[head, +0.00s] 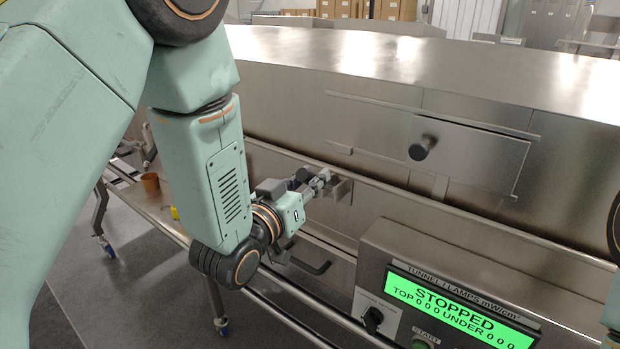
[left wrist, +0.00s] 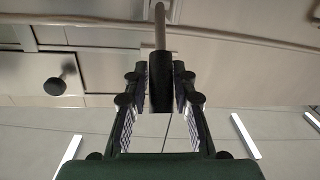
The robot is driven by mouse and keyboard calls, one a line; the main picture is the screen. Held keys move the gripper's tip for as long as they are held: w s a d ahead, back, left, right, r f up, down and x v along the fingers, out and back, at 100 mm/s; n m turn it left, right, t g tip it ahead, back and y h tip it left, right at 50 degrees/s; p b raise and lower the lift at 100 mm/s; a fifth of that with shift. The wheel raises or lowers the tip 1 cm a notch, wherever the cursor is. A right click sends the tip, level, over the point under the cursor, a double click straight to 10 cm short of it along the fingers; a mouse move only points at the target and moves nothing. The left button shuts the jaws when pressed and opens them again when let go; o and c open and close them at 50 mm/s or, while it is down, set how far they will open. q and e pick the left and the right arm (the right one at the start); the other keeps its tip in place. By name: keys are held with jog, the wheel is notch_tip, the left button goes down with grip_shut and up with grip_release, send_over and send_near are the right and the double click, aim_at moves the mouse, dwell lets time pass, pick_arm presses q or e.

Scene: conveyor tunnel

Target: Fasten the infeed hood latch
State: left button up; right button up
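My left gripper (head: 322,178) is at the hood's lower front edge, beside a small steel bracket (head: 342,190). In the left wrist view a dark cylindrical grip (left wrist: 161,82) on a thin metal rod (left wrist: 160,22) stands between the two fingers of my left gripper (left wrist: 161,75). In the head view the gripper and wrist mostly cover the grip. The infeed hood (head: 390,62) is a long brushed-steel cover and looks lowered. My right gripper is out of view.
A steel panel with a dark round knob (head: 422,147) is on the hood front, right of the gripper. A control box with a green display (head: 460,308) reading STOPPED stands close at the lower right. A dark handle (head: 310,266) is below the gripper. Bare floor (head: 125,285) shows at lower left.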

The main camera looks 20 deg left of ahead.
pick_arm(q)
jog(key=shift+a, duration=0.15)
jog(key=shift+c, duration=0.7)
grip_shut()
